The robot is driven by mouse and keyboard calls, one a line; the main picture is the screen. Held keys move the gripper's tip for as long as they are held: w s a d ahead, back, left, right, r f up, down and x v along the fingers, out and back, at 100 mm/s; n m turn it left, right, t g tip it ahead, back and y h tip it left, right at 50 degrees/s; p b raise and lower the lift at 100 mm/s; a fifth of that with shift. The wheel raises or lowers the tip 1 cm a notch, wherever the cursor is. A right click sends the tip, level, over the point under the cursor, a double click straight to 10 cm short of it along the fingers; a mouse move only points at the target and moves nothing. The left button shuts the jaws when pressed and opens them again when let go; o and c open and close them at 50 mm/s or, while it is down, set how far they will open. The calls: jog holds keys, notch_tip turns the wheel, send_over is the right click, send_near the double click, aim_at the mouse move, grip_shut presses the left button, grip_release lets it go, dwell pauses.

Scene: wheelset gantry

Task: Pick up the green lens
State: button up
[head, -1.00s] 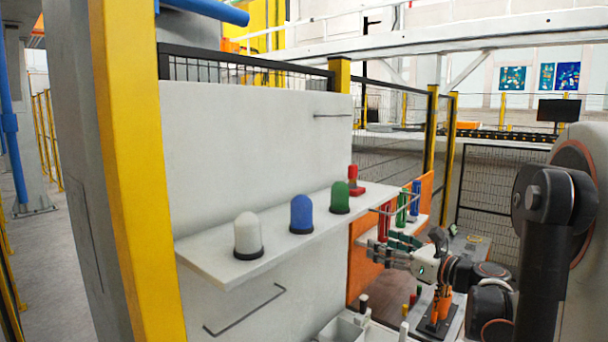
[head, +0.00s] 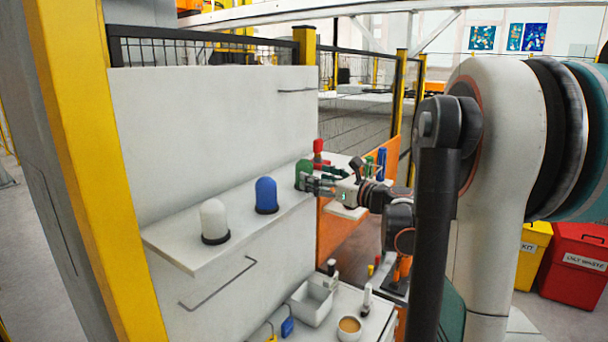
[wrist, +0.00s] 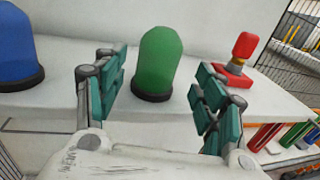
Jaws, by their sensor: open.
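The green lens (wrist: 158,60) is a dome on a black ring base. In the wrist view it stands upright on the white shelf (wrist: 70,110), centred ahead of my open gripper (wrist: 160,88). The teal fingers are spread, one to each side of it in the picture, and I see no clear contact. In the head view my gripper (head: 318,180) is at the right part of the shelf, and the green lens (head: 303,174) is largely hidden behind the fingers.
A blue lens (head: 266,195) and a white lens (head: 214,221) stand left of it on the shelf. A red part (wrist: 240,55) stands close on the right. Below are a white bin (head: 312,303) and a cup (head: 349,328). A white back panel (head: 200,130) rises behind.

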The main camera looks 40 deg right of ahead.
aim_at(310, 173)
jog(key=w, duration=0.1)
jog(key=w+p, duration=0.1)
jog(key=w, duration=0.1)
jog(key=w+a, duration=0.1)
jog(key=w, duration=0.1)
jog(key=shift+w+r, duration=0.25)
jog(key=shift+r, duration=0.15)
jog(key=shift+s, duration=0.15)
jog(key=shift+c, duration=0.3)
jog(key=c, duration=1.1)
